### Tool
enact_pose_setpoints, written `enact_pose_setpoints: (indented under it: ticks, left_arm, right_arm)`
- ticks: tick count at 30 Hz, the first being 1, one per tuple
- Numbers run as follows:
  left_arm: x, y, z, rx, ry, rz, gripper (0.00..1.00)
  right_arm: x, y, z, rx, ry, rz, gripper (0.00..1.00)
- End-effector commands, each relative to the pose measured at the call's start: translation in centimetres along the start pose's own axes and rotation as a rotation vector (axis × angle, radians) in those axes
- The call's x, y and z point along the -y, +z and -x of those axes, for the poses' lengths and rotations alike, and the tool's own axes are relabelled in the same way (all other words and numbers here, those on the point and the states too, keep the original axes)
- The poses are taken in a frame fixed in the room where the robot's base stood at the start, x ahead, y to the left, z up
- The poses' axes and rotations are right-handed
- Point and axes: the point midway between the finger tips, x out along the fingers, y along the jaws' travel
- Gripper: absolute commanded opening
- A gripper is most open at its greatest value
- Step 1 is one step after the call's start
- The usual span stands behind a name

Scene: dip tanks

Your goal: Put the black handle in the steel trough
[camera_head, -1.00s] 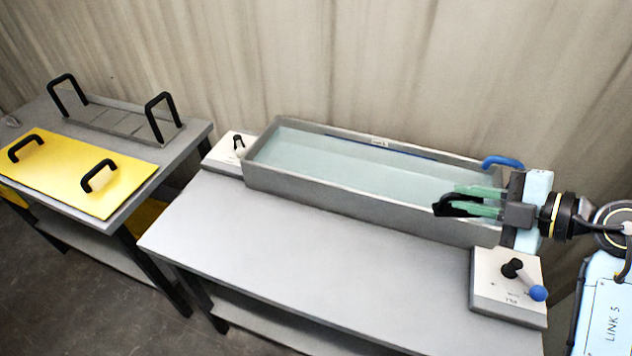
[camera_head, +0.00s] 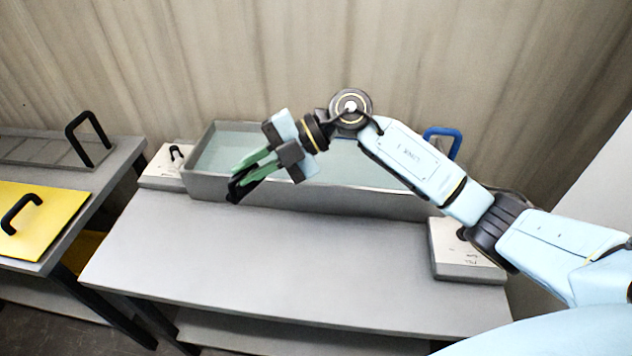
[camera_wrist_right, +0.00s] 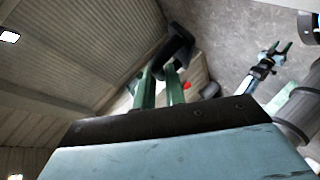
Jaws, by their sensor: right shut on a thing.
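The steel trough (camera_head: 345,200) is a long grey basin of pale liquid at the back of the middle table. My right gripper (camera_head: 252,170) reaches in from the right, over the trough's left half. Its green fingers are shut on the black handle (camera_head: 236,188), which overlaps the trough's front wall in the picture; its height cannot be told. In the right wrist view the black handle (camera_wrist_right: 176,48) shows as a dark curved piece at the fingertips. My left gripper (camera_wrist_right: 275,50) shows small in that view, its green fingers apart and empty.
A white control box (camera_head: 165,165) stands at the trough's left end, another (camera_head: 462,255) at the front right. A blue handle (camera_head: 443,135) rises behind the trough. The left table bears a yellow plate (camera_head: 50,210) and a grey rack (camera_head: 45,152). The middle table's front (camera_head: 250,260) is clear.

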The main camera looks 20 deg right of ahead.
Motion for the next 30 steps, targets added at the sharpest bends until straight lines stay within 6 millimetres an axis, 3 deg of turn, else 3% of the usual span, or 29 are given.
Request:
enact_pose_setpoints:
  ticks: [4,8,11,15,18,24,30]
  left_arm:
    - [0.0,0.1,-1.2,0.000,0.000,0.000,0.41]
    - [0.0,0.3,-2.0,0.001,0.000,0.000,0.41]
    - [-0.1,0.5,-2.8,0.002,0.000,0.000,0.41]
    - [-0.1,0.7,-3.5,0.005,0.000,0.000,0.41]
    - [-0.1,0.8,-3.9,0.005,0.000,0.000,0.41]
    - [-0.1,0.9,-4.4,0.007,0.000,0.000,0.41]
    - [-0.1,0.9,-4.8,0.007,0.000,0.000,0.41]
  right_arm:
    - [1.7,4.0,-0.8,0.032,0.006,-0.010,0.00]
    - [3.7,8.6,-0.1,0.109,0.042,-0.045,0.00]
    - [5.8,13.4,1.9,0.209,0.087,-0.091,0.00]
    - [8.7,19.6,6.5,0.361,0.161,-0.162,0.00]
    - [10.2,22.9,10.2,0.455,0.207,-0.206,0.00]
    - [12.1,26.6,15.7,0.575,0.270,-0.266,0.00]
    - [13.0,27.6,17.3,0.609,0.289,-0.285,0.00]
